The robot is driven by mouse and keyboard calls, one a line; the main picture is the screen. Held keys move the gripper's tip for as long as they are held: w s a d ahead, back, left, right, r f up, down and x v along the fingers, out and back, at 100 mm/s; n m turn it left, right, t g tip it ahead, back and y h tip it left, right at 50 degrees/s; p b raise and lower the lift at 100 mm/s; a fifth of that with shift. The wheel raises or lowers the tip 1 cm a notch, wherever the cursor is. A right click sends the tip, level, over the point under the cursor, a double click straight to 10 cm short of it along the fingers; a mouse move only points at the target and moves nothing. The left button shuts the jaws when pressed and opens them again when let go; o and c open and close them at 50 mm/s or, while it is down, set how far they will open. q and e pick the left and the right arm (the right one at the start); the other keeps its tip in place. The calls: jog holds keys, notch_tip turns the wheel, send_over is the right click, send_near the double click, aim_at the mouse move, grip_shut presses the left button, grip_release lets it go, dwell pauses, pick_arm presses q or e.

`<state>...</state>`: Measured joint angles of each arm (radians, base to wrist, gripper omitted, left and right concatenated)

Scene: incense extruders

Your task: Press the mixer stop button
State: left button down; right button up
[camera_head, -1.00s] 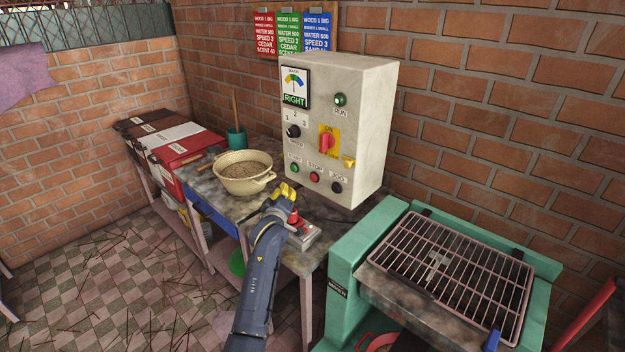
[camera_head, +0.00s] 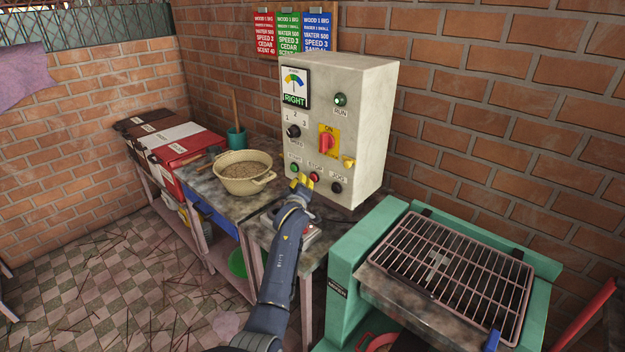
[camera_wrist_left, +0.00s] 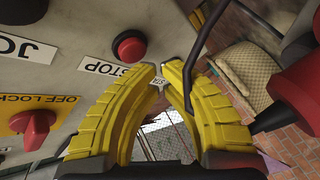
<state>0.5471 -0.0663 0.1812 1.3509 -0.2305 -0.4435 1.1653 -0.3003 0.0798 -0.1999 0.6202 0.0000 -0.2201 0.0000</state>
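The red stop button (camera_head: 314,176) is on the lower front of the pale control box (camera_head: 362,120), under a STOP label. In the left wrist view the red stop button (camera_wrist_left: 130,47) stands out from the panel beside its STOP label (camera_wrist_left: 103,68). My left gripper (camera_head: 302,181) is in front of the box's lower edge, close to the stop button. In the left wrist view its yellow fingers (camera_wrist_left: 166,72) are empty, with a narrow gap between the tips. The button lies just beyond and left of the tips, apparently apart from them. My right gripper is not in view.
A green button (camera_head: 294,168) and black JOG button (camera_head: 337,187) flank the stop button. A red switch (camera_head: 327,142) sits above. The RUN lamp (camera_head: 340,99) is green. A cream bowl (camera_head: 243,183) stands left; a green-framed wire rack (camera_head: 450,270) stands right.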

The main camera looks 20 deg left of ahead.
pick_arm(q)
jog(key=shift+w+d, duration=0.15)
jog(key=shift+w, duration=0.05)
dwell(1.5)
jog(key=shift+w, duration=0.2)
jog(key=shift+w+d, duration=0.25)
jog(key=shift+w, duration=0.25)
dwell(1.0)
jog(key=shift+s, duration=0.2)
jog(key=shift+s+a, duration=0.35)
jog(key=shift+s, duration=0.35)
jog(key=shift+s+a, duration=0.35)
jog(key=shift+s, duration=0.4)
jog(key=shift+s+a, duration=0.3)
jog(key=shift+s, duration=0.5)
jog(key=shift+s+a, duration=0.35)
jog(key=shift+s, duration=0.4)
